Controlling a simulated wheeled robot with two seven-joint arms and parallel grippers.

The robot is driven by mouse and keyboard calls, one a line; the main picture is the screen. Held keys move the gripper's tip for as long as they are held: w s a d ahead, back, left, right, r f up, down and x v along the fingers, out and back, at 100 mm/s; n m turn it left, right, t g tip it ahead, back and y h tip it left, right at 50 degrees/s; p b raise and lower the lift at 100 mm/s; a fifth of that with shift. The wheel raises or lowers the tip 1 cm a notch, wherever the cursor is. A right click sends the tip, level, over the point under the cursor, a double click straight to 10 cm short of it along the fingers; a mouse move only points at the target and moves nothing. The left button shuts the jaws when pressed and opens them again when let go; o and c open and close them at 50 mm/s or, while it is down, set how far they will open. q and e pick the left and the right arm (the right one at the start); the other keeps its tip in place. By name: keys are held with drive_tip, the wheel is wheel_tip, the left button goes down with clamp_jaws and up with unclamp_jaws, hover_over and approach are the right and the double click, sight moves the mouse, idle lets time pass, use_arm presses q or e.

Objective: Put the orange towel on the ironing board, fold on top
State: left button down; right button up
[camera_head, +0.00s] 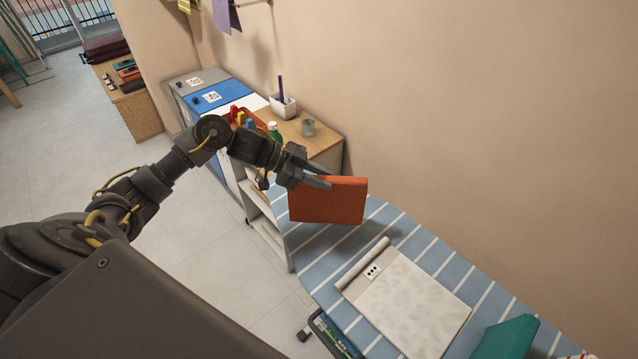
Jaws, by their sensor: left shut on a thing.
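The folded orange towel (330,203) is a flat block held at its upper left edge by my left gripper (318,181). The gripper is shut on it. The towel hangs upright over the far end of the ironing board (318,264), which has a blue cover with white stripes. A shadow lies on the cover to the right below the towel, and whether its lower edge touches the board I cannot tell. My right gripper is not in view.
A white cloth (412,305) with a rolled edge lies on the board's middle. A folded teal towel (506,338) lies nearer. The wall borders the right side.

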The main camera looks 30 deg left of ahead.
sight(327, 198)
use_arm(q)
drive_tip(key=shift+a+f, duration=0.1)
drive_tip(key=shift+f, duration=0.05)
drive_tip(key=f+p, duration=0.1)
drive_tip(key=f, duration=0.1)
drive_tip(key=shift+w+a+f+p, duration=0.1)
drive_tip(key=shift+a+f+p, duration=0.1)
drive_tip(key=shift+f+p, duration=0.2)
drive_tip(key=shift+f, duration=0.55)
drive_tip(key=c, duration=1.2)
unclamp_jaws()
drive_tip(key=shift+o, duration=0.2)
